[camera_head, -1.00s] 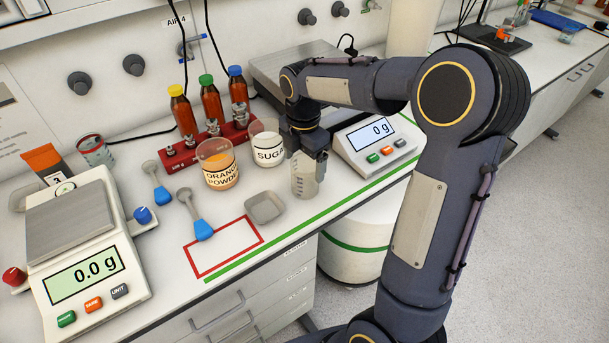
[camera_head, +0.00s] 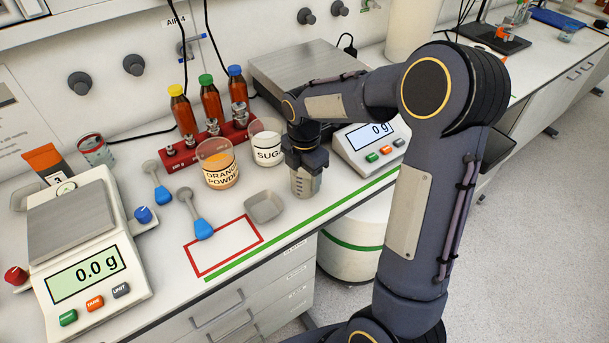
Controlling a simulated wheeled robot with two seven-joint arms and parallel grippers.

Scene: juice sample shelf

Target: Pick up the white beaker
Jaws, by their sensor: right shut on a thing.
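The white beaker (camera_head: 304,184) is a small translucent cup with graduation marks. It stands upright near the bench's front edge, right of the grey weighing dish. My right gripper (camera_head: 306,163) comes from above and is shut on the beaker's upper part, hiding its rim. I cannot tell whether the beaker's base still touches the bench. My left gripper is not in view.
The sugar jar (camera_head: 268,151) and orange powder jar (camera_head: 218,172) stand close to the left, before a red rack (camera_head: 180,154) of bottles. A scale (camera_head: 357,157) is to the right. The grey dish (camera_head: 264,207) lies near the red outline.

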